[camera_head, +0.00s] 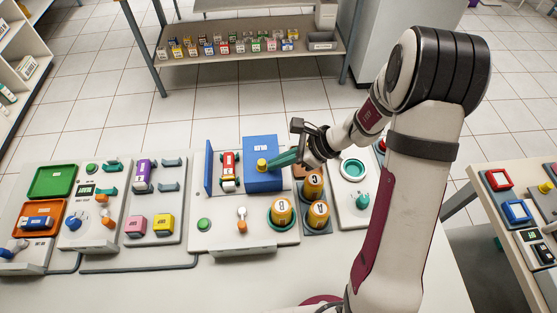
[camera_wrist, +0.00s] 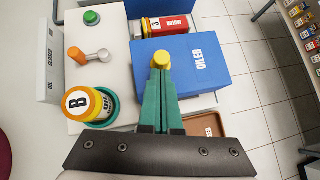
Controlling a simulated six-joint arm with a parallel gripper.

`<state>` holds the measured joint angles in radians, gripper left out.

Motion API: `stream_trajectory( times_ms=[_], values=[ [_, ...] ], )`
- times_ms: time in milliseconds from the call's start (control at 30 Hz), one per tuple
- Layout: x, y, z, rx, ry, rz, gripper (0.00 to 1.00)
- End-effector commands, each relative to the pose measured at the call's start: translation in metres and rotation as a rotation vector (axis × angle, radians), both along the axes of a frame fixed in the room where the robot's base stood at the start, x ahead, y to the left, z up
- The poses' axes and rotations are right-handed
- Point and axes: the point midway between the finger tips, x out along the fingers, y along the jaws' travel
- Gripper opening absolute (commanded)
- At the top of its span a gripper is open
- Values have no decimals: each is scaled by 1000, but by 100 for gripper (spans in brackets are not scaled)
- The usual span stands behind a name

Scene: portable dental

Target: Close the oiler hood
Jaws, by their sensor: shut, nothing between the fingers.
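The oiler's blue hood (camera_head: 262,178) is a box labelled OILER, with a yellow knob (camera_head: 262,165) on it. In the wrist view the hood (camera_wrist: 205,80) and the knob (camera_wrist: 160,58) lie straight ahead of the fingers. A red rotor piece (camera_head: 228,171), marked 3 in the wrist view (camera_wrist: 165,24), sits uncovered between the hood and an upright blue panel (camera_head: 208,168). My gripper (camera_head: 272,163) is shut and empty. Its teal fingertips (camera_wrist: 160,78) are right at the knob's near side; I cannot tell whether they touch it.
Bottles B (camera_head: 281,212), A (camera_head: 318,215) and C (camera_head: 313,182) stand close to the right and front of the hood. An orange-tipped lever (camera_head: 242,213) and a green button (camera_head: 204,224) are on the front of the station. The table's front strip is clear.

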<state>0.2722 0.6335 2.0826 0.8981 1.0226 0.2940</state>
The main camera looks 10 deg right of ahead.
Motion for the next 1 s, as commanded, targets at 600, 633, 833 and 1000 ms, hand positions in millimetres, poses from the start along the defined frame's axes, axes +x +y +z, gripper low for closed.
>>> stream_trajectory(
  times_ms=[600,633,833,1000],
  values=[
    [0,94,0,1,0,2,0],
    [0,95,0,2,0,2,0],
    [0,96,1,7,2,2,0],
    [-4,77,0,4,2,-4,0]
  ],
)
